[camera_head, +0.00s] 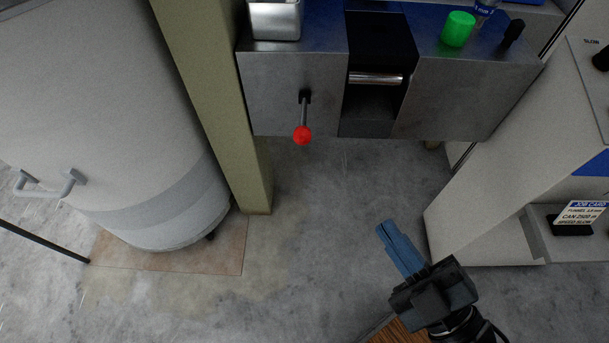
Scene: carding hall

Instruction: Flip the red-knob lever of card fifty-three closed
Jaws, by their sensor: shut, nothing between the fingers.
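The red-knob lever (303,134) sticks out from the front face of a grey metal machine box (290,85) at the top middle. Its short metal rod comes from a dark pivot slot and its red ball end points down in the picture, toward me. My gripper (382,229) is at the lower right, with blue fingers shut and nothing between them. It is apart from the lever, below and to the right of it. No card number is readable on the machine.
A roller (376,79) sits in the dark recess. An olive post (215,110) and a large white drum (110,120) stand left. A white cabinet (500,200) with a job card (580,213) stands right. Floor between is clear.

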